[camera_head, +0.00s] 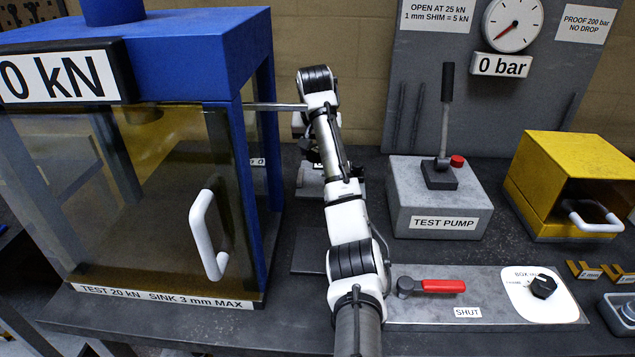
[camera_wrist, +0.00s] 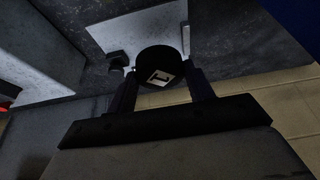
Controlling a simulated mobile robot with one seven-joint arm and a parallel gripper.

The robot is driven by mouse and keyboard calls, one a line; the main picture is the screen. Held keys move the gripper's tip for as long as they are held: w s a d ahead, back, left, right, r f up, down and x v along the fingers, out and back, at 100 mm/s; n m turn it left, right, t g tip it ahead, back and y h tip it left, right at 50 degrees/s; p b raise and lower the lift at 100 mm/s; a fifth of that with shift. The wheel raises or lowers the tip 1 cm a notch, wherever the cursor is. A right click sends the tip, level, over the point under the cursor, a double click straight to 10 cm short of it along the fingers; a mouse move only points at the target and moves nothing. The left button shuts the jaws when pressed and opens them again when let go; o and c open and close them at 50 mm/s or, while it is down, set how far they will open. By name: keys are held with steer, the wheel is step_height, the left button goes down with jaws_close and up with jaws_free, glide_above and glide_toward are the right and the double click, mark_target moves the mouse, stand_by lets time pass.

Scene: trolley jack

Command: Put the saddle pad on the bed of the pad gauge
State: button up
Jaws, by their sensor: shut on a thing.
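The saddle pad (camera_wrist: 158,60) is a dark round disc with a small white marked label, seen in the wrist view. My gripper (camera_wrist: 161,76) is shut on it, with one finger on each side. Beyond the pad in the wrist view is a light grey plate (camera_wrist: 118,32) with a small knob-like part beside it, which looks like the pad gauge. I cannot tell whether the pad touches it. In the head view my arm covers most of the gauge (camera_head: 310,181), and the pad itself is hidden. My gripper is mostly hidden there too.
The blue press (camera_head: 258,200) with its clear door stands close on the left. The grey test pump (camera_head: 440,200) and yellow box (camera_head: 570,170) stand to the right. A panel with a red-handled valve (camera_head: 440,286) lies in front. Some bare bench shows between press and pump.

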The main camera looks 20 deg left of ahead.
mark_target(318, 193)
step_height(318, 193, down, 12)
steer(key=p, duration=0.3)
steer(key=o, duration=1.1)
steer(key=shift+f, duration=0.1)
steer(key=v, duration=1.2)
